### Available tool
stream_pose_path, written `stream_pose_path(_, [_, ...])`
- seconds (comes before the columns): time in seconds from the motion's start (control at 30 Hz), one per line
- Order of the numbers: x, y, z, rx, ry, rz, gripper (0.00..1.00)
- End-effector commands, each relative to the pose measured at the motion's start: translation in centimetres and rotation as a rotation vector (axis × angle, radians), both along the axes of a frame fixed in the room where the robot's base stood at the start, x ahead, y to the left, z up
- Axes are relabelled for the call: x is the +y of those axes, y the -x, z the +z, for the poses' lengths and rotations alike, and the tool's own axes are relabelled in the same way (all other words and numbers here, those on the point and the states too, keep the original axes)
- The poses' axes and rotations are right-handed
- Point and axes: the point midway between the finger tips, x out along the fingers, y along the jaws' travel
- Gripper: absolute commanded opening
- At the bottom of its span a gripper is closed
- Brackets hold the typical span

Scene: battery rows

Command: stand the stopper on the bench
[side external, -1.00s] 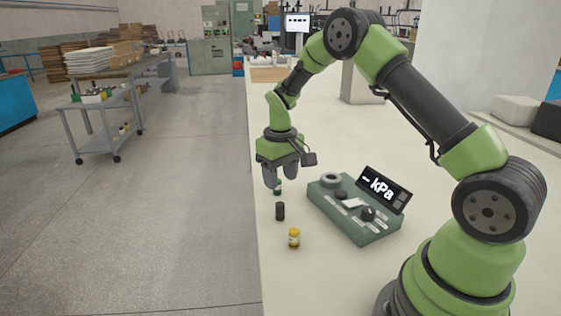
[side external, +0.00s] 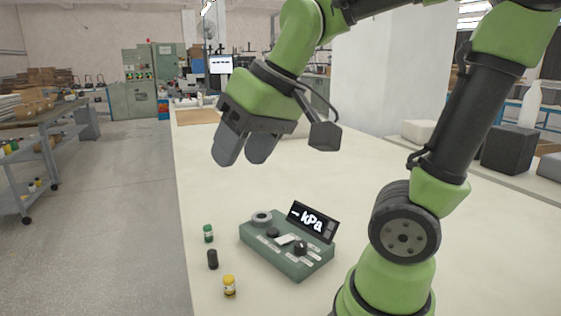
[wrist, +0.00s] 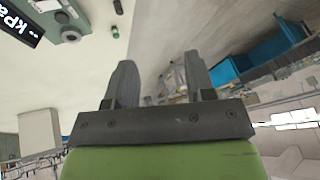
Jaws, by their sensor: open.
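A small black cylinder (side external: 212,259), which looks like the stopper, stands upright on the pale bench (side external: 200,170) near its left edge. Behind it stands a small green piece (side external: 208,233), and in front a small yellow bottle (side external: 229,285). My gripper (side external: 245,155) is open and empty, high above the bench and well apart from all of them. In the wrist view, the open fingers (wrist: 160,72) have nothing between them; the green piece (wrist: 115,31) and the black cylinder (wrist: 118,7) show beyond, at the top.
A green instrument box (side external: 285,250) with a tilted "kPa" display (side external: 312,220) sits right of the small pieces. The bench behind it is largely clear. A grey cart (side external: 30,180) stands on the floor at left.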

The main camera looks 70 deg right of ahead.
Motion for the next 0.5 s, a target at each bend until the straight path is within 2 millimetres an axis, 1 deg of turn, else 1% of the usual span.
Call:
stream_pose_path(0.03, [0.6, 1.7, 0.2, -0.041, -0.016, -0.001, 0.49])
stream_pose_path(0.1, [1.1, 3.4, 0.1, -0.079, -0.04, -0.007, 0.49])
stream_pose_path(0.2, [1.5, 5.1, -0.2, -0.115, -0.067, -0.013, 0.49])
stream_pose_path(0.33, [1.8, 6.1, -0.5, -0.138, -0.083, -0.018, 0.49])
stream_pose_path(0.5, [1.8, 6.2, -0.6, -0.14, -0.087, -0.019, 0.49])
